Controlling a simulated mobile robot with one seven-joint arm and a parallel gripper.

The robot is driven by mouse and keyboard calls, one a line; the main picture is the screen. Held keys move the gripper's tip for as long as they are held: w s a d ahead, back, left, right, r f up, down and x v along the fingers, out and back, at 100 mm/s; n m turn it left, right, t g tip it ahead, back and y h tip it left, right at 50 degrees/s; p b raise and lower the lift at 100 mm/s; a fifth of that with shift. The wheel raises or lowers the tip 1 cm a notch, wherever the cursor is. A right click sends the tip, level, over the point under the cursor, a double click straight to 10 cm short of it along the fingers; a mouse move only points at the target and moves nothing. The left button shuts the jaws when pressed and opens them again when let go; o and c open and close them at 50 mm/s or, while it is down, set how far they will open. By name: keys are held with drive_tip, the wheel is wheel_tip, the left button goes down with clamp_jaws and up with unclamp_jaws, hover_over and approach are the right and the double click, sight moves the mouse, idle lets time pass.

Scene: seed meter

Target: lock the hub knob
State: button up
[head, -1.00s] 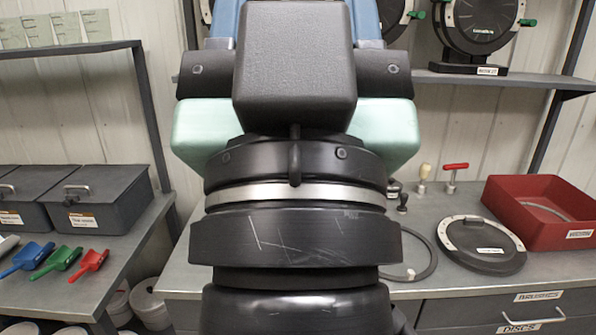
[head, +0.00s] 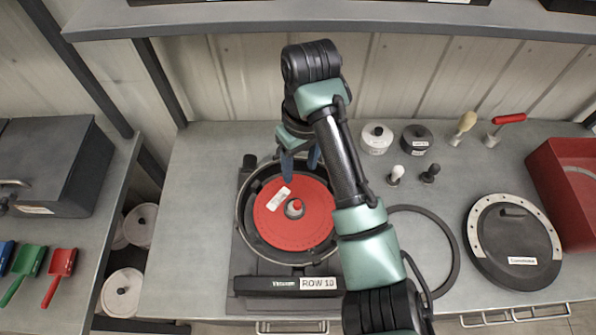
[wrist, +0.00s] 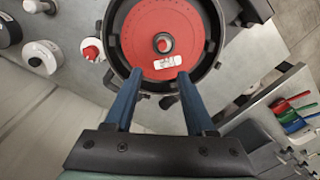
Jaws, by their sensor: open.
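The seed meter (head: 245,235) stands on the bench with its round housing open, and a red disc (head: 313,229) lies inside it. The hub knob (head: 295,207), small and grey with some red, is at the disc's centre; it also shows in the wrist view (wrist: 163,42). I cannot tell whether it is locked. My gripper (head: 300,163) is open and empty, its blue fingers over the disc's wall-side rim. In the wrist view its fingertips (wrist: 160,76) straddle the white label (wrist: 168,62) on the disc, apart from the knob.
A white piece with a red top (wrist: 92,50) stands beside the housing. Jars (head: 376,139), small knobs (head: 430,173), a black ring (head: 452,238), a round black cover (head: 512,243) and a red bin (head: 565,180) lie to the right. A shelf (head: 400,18) runs above.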

sight(298, 203)
drive_tip(key=f+b, duration=0.2)
drive_tip(key=f, duration=0.1)
drive_tip(key=s+f+b, duration=0.1)
drive_tip(key=f+b, duration=0.1)
drive_tip(key=f, duration=0.2)
drive_tip(key=f+b, duration=0.2)
drive_tip(key=f, duration=0.1)
drive_tip(key=shift+s+a+f+b, duration=0.15)
drive_tip(key=shift+a+f+b, duration=0.05)
drive_tip(key=shift+b, duration=0.15)
drive_tip(key=shift+f+p, duration=0.3)
drive_tip(key=shift+f, duration=0.9)
drive_tip(key=shift+c, duration=0.2)
clamp_jaws()
